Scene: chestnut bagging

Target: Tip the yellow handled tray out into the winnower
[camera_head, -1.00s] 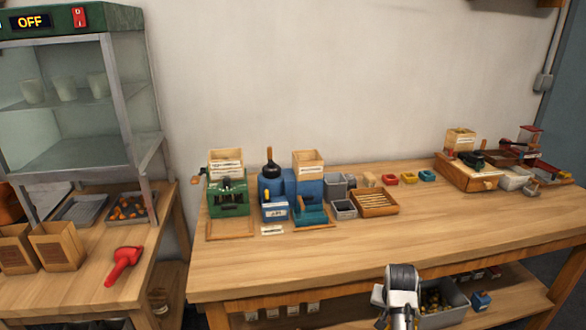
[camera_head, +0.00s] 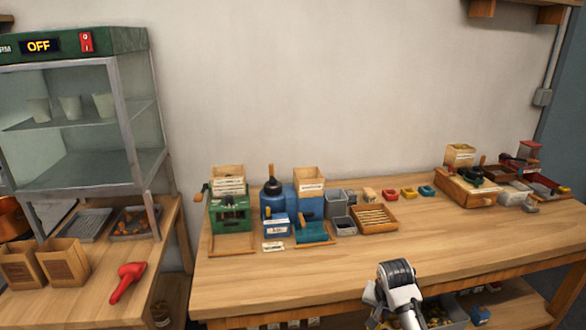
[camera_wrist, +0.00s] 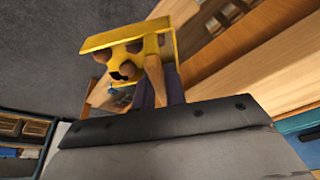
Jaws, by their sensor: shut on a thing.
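The yellow tray (camera_wrist: 112,40) shows in the wrist view, with several brown chestnuts (camera_wrist: 130,62) in it. My gripper (camera_wrist: 160,90) is shut on its tan wooden handle (camera_wrist: 154,68). In the head view my arm is at the bottom centre, and the tray and gripper tips cannot be made out there. Several small machines stand at the back of the long bench: a green one with a crank (camera_head: 231,212) and a blue one with a wooden hopper (camera_head: 308,204). I cannot tell for sure which machine is the winnower.
A wooden slatted tray (camera_head: 374,219), grey bins (camera_head: 341,205) and small coloured trays (camera_head: 408,194) stand right of the machines. More equipment (camera_head: 470,185) is at the far right. The bench front (camera_head: 300,280) is clear. A glass cabinet (camera_head: 75,120) and red scoop (camera_head: 128,281) are left.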

